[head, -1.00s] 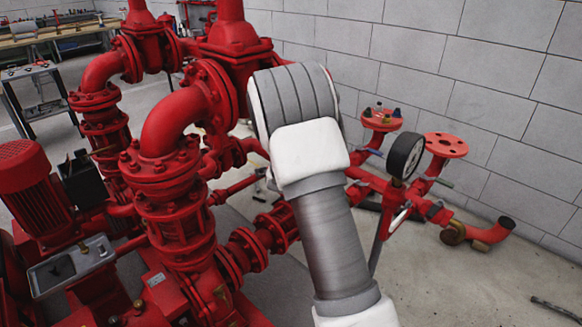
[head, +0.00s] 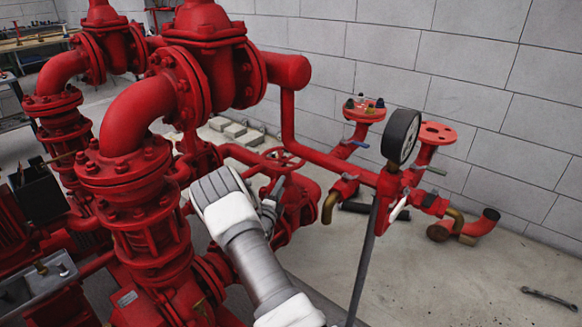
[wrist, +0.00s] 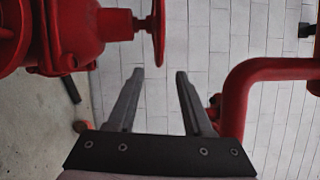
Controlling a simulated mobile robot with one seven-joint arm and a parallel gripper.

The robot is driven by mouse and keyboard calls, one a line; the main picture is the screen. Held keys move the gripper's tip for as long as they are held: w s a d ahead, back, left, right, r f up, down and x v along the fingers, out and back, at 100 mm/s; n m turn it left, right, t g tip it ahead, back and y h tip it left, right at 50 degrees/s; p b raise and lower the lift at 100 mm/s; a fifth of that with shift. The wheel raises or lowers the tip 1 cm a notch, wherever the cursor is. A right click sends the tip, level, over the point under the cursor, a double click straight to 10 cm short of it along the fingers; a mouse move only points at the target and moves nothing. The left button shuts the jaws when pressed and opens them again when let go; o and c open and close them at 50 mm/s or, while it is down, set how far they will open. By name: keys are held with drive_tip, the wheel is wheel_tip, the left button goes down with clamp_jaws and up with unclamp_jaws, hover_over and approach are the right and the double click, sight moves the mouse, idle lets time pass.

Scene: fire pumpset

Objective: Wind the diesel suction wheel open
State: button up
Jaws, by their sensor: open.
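A red handwheel (head: 283,158) shows just beyond my arm in the head view, on a red valve low among the pipes. In the wrist view a red handwheel (wrist: 158,35) is seen edge-on, on a short stem from a red valve body (wrist: 75,35) at the left. My gripper (wrist: 159,75) is open and empty. Its two fingers point toward the wheel, whose rim lies just beyond the fingertips, between them in the picture. I cannot tell the depth gap; no contact shows. In the head view my wrist hides most of my gripper (head: 270,205).
A red pipe elbow (wrist: 240,85) runs close to the right finger. Large red pump piping (head: 140,160) stands left of my arm. A gauge (head: 400,137) and flanged test pipes stand at the right before a grey block wall (head: 500,90). The floor at right is mostly clear.

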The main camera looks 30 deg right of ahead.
sight(290, 168)
drive_tip(key=b+x, duration=0.3)
drive_tip(key=x, duration=0.9)
drive_tip(key=shift+w+d+f+b, duration=0.1)
drive_tip(key=shift+w+d+b, duration=0.1)
drive_tip(key=shift+d+b, duration=0.15)
drive_tip(key=shift+w+d, duration=0.35)
drive_tip(key=shift+w, duration=0.1)
drive_tip(key=shift+r, duration=0.2)
clamp_jaws()
